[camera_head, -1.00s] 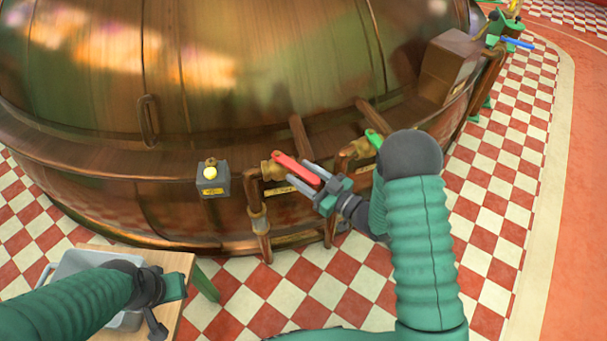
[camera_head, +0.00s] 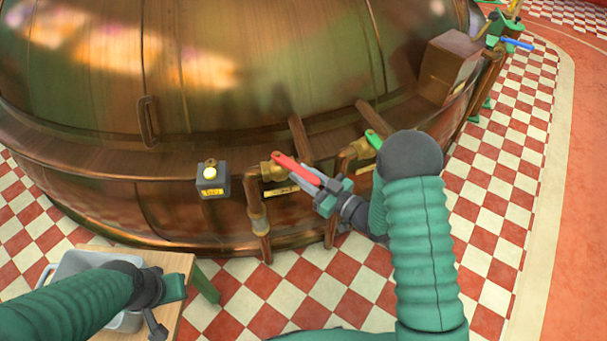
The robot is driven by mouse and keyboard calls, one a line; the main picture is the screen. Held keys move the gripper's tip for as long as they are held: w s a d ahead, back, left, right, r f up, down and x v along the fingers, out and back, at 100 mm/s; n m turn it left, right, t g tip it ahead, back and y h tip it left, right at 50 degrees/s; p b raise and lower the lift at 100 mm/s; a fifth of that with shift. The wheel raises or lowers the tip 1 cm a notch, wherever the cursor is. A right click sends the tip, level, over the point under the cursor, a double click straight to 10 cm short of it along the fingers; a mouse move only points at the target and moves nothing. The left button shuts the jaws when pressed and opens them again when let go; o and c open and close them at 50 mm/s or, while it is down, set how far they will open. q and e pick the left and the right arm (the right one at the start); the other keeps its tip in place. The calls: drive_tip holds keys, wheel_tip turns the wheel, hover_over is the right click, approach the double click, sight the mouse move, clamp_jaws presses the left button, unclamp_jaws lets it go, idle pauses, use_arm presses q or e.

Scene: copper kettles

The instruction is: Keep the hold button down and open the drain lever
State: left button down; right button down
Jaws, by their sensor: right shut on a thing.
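The hold button (camera_head: 210,173) is a pale yellow knob on a grey box with a yellow label, on the front of the copper kettle (camera_head: 110,205). Nothing touches it. The red lever (camera_head: 292,166) sits on a brass valve just right of the box, pointing right and down. My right gripper (camera_head: 312,183) is shut on the red lever near its free end. My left gripper (camera_head: 165,306) hangs low at the left, over the table and well below the button; its fingers are too poorly seen to tell whether they are open.
A green lever (camera_head: 373,139) is on the neighbouring valve, partly behind my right arm. A wooden table (camera_head: 178,263) with a grey tub (camera_head: 62,272) stands at the lower left. A blue lever (camera_head: 518,43) is far right. Checkered floor lies open between.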

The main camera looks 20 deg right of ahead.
sight(290, 161)
drive_tip(key=shift+w+d, duration=0.1)
drive_tip(key=shift+d, duration=0.05)
idle(0.6)
drive_tip(key=shift+w+d+r+n+g+y, duration=0.1)
drive_tip(key=shift+w+d+n+g+y, duration=0.35)
drive_tip(key=shift+n+y, duration=0.3)
drive_tip(key=shift+w+d+n+g+y+b, duration=0.2)
drive_tip(key=shift+d+n+g+y, duration=0.1)
drive_tip(key=shift+n+g+y, duration=0.25)
drive_tip(key=shift+w+d+n+g+y+b, duration=0.1)
drive_tip(key=shift+w+d+n+g+y, duration=0.15)
drive_tip(key=shift+g+y, duration=0.35)
drive_tip(key=shift+w+n+g+y, duration=0.2)
drive_tip(key=shift+n+g+y, duration=0.2)
drive_tip(key=shift+n+g, duration=0.1)
drive_tip(key=shift+w+d, duration=0.2)
drive_tip(key=shift+d, duration=0.05)
use_arm(q)
drive_tip(key=shift+w+d+f, duration=0.25)
drive_tip(key=shift+w+d, duration=0.2)
drive_tip(key=shift+w, duration=0.1)
use_arm(e)
drive_tip(key=shift+d+n+g+y, duration=0.15)
drive_tip(key=shift+n+g+y, duration=0.15)
drive_tip(key=shift+g, duration=0.1)
drive_tip(key=c, duration=1.2)
unclamp_jaws()
drive_tip(key=shift+o, duration=0.2)
